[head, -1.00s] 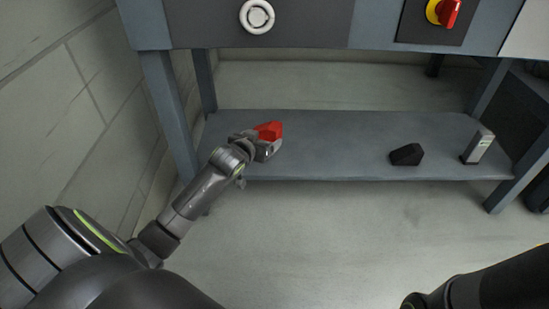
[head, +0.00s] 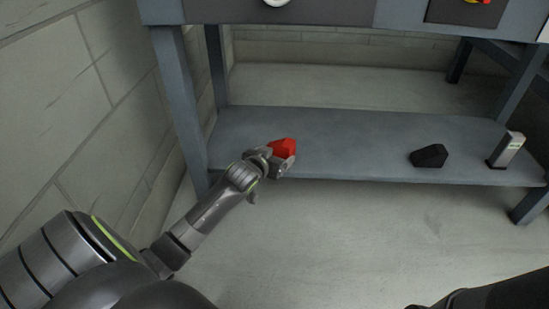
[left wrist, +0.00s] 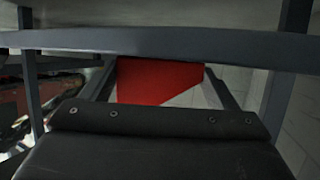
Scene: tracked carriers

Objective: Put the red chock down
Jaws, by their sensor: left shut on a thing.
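The red chock (head: 284,146) is a small angular block at the left part of the grey lower shelf (head: 345,150) in the head view. My left gripper (head: 281,161) is shut on it, reaching in from the front left. The fingers hide the chock's lower part, and I cannot tell whether it touches the shelf or hangs just above it. In the left wrist view the red chock (left wrist: 155,80) shows beyond my dark gripper body, its lower part hidden. My right gripper is out of view.
A black chock-like block (head: 429,156) and a grey upright device (head: 506,150) stand at the shelf's right. The shelf between red and black blocks is bare. A table leg (head: 178,105) rises left of my gripper; the upper frame overhangs the shelf.

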